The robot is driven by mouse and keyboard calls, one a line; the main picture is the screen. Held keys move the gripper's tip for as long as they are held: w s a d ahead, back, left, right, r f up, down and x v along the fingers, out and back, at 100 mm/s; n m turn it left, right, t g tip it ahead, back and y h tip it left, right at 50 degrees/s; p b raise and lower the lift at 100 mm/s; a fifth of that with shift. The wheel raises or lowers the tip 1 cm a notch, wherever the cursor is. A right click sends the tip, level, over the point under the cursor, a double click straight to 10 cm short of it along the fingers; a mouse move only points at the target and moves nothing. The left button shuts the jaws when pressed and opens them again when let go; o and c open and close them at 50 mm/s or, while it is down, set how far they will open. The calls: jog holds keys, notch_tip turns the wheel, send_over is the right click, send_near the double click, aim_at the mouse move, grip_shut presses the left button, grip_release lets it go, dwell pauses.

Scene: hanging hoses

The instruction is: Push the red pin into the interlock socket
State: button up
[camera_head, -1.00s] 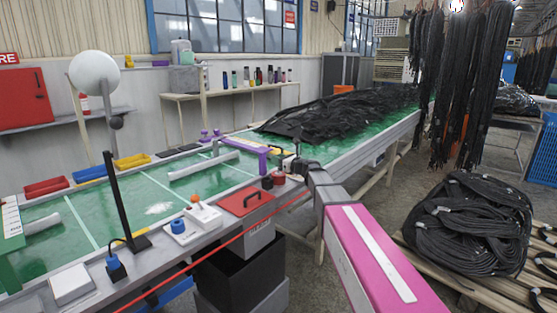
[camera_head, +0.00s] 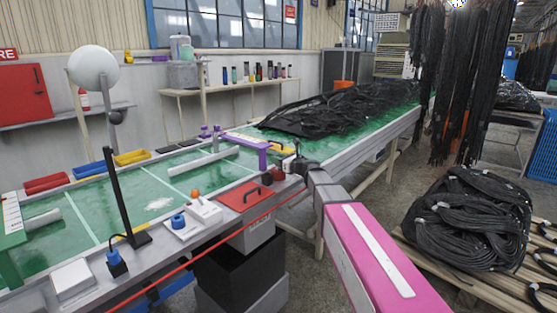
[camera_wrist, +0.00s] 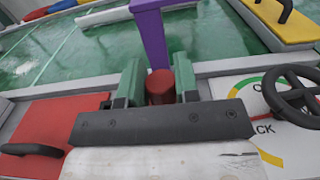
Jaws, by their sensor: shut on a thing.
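The red pin (camera_wrist: 160,87) stands between the green fingers of my gripper (camera_wrist: 160,78) in the wrist view. The fingers are shut on it from both sides, and its round top shows. Its lower end is hidden by the fingers and my gripper's dark front plate. In the head view my gripper (camera_head: 291,165) is at the bench's front edge, beside the purple bracket, and the pin (camera_head: 279,174) shows small there. The socket cannot be made out, so I cannot tell how deep the pin sits.
A purple post (camera_wrist: 150,35) stands just beyond the pin. A red plate with a black handle (camera_head: 246,196) lies to the left. A black handwheel (camera_wrist: 297,97) on a dial is to the right. A red cord (camera_head: 205,248) runs along the bench's front.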

jog(key=shift+f, duration=0.85)
jog(key=o, duration=1)
jog(key=v, duration=1.1)
